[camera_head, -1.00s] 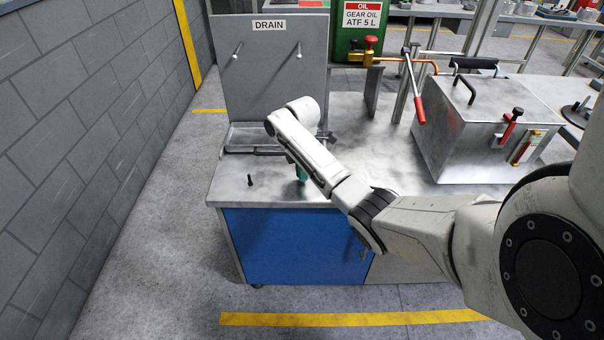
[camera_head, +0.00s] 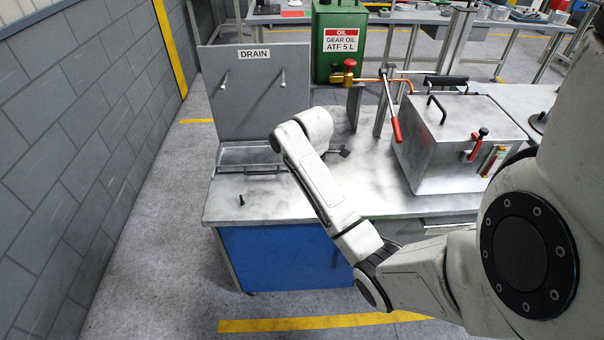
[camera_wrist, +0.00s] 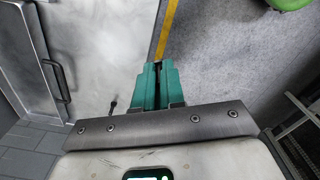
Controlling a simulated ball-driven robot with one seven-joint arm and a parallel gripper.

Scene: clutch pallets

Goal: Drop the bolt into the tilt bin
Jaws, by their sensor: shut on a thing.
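In the head view my arm hides the fingers. A shallow metal tray with a dark bar handle (camera_head: 248,171) lies below the upright DRAIN panel, left of my wrist. It looks like the tilt bin, but no label confirms this. In the wrist view its handle (camera_wrist: 57,80) is left of the fingers.
A small dark pin (camera_head: 241,200) stands on the worktop (camera_head: 270,205) in front of the tray; it also shows in the wrist view (camera_wrist: 112,108). A green oil can (camera_head: 340,50) and a metal box with handles (camera_head: 450,140) stand behind and right. A wall (camera_head: 80,140) is at left.

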